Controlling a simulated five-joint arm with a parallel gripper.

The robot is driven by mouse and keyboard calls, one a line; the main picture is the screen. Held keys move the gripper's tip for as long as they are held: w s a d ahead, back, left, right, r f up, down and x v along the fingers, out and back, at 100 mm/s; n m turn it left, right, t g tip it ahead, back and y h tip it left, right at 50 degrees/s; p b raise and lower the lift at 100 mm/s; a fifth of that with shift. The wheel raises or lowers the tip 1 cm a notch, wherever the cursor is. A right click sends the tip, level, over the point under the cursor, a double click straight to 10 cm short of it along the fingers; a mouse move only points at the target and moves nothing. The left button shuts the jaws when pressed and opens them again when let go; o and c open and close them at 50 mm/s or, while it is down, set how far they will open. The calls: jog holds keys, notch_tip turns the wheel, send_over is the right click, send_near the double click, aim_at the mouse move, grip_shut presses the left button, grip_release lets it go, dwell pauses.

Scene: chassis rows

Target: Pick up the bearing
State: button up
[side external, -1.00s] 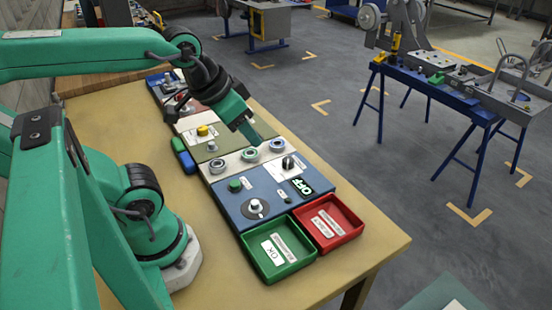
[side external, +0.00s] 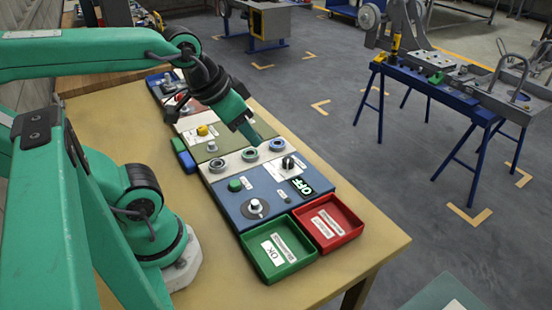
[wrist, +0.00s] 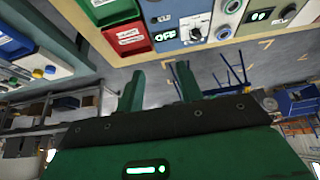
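Several ring-shaped parts sit in a row on a white panel (side external: 234,163) in the side view. A grey left ring (side external: 217,165), a middle ring (side external: 250,155) with a blue-green centre and a right ring (side external: 277,145) look like bearings; which one the task means I cannot tell. Two rings also show at the top of the wrist view, one lower (wrist: 222,32) and one at the edge (wrist: 232,6). My gripper (side external: 262,142) hangs near the middle and right rings; contact cannot be told. In the wrist view its two green fingers (wrist: 162,88) stand apart with nothing between them.
A green tray (side external: 262,280) marked OK and a red tray (side external: 353,237) stand at the near end. A blue panel (side external: 233,205) carries a green button, a knob and an OFF display (side external: 303,186). More panels lie behind. The tan tabletop (side external: 330,285) in front is clear.

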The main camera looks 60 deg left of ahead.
jog(key=shift+o, duration=0.2)
jog(key=o, duration=0.7)
jog(key=shift+o, duration=0.2)
jog(key=w+a+f+m+g, duration=0.1)
jog(key=w+a+f+g, duration=0.2)
jog(key=w+a, duration=0.8)
jog(key=w+a+f+m+g, duration=0.1)
jog(key=w+a+f+g, duration=0.2)
jog(key=w+a+f, duration=0.65)
jog(key=shift+s+d+f, duration=0.2)
jog(key=shift+f, duration=1.2)
jog(key=shift+s+d+f, duration=0.15)
jog(key=shift+s+f, duration=0.05)
jog(key=shift+f, duration=1.25)
jog(key=shift+s+d+f, duration=0.2)
jog(key=shift+f, duration=1.2)
jog(key=c, duration=1.1)
